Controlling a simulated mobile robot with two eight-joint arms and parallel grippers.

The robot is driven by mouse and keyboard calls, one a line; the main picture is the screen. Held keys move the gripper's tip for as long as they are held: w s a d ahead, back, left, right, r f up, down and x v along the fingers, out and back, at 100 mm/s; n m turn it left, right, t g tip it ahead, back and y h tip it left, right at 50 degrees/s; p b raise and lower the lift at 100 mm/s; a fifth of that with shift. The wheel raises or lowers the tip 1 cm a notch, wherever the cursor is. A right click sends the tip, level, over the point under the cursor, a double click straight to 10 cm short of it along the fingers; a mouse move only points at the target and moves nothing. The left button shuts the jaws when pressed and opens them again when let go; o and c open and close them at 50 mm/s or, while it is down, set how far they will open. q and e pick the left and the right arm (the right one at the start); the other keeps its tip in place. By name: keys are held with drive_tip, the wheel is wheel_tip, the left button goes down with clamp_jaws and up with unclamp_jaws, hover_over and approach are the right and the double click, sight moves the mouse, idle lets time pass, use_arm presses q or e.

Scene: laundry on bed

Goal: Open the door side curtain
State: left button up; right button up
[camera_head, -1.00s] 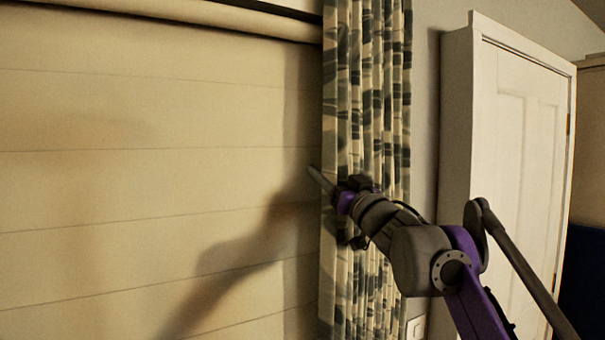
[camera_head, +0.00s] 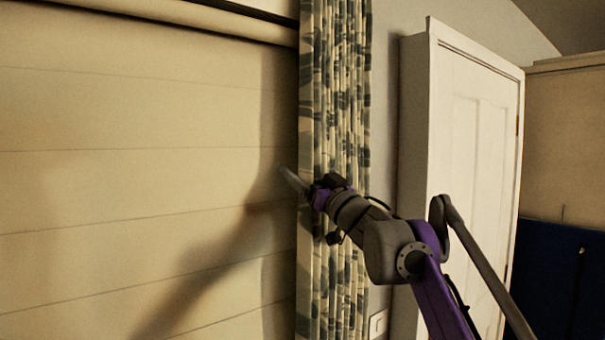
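The patterned curtain (camera_head: 340,110), cream with grey-blue shapes, hangs gathered in narrow folds at the right edge of the blind, on the side of the white door. My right gripper (camera_head: 296,182) is in front of the curtain, its visible finger reaching past the curtain's left edge. My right wrist hides part of the cloth. Whether the fingers are apart or closed, and whether they touch the cloth, cannot be told from this angle. My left gripper is not in view.
A pale blind (camera_head: 130,180) with horizontal seams fills the left, under a rolled top (camera_head: 190,12). A white door (camera_head: 475,150) stands in its frame at the right. A dark blue panel (camera_head: 555,280) is at far right.

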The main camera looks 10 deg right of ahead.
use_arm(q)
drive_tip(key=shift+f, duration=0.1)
use_arm(e)
drive_tip(key=shift+s+f, duration=0.1)
drive_tip(key=shift+s+d+f, duration=0.15)
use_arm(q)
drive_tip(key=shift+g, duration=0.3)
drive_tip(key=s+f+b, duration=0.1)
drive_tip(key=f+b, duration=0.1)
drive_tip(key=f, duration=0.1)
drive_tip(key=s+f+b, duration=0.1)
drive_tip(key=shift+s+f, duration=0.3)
use_arm(e)
drive_tip(key=v, duration=1)
drive_tip(key=shift+s, duration=0.15)
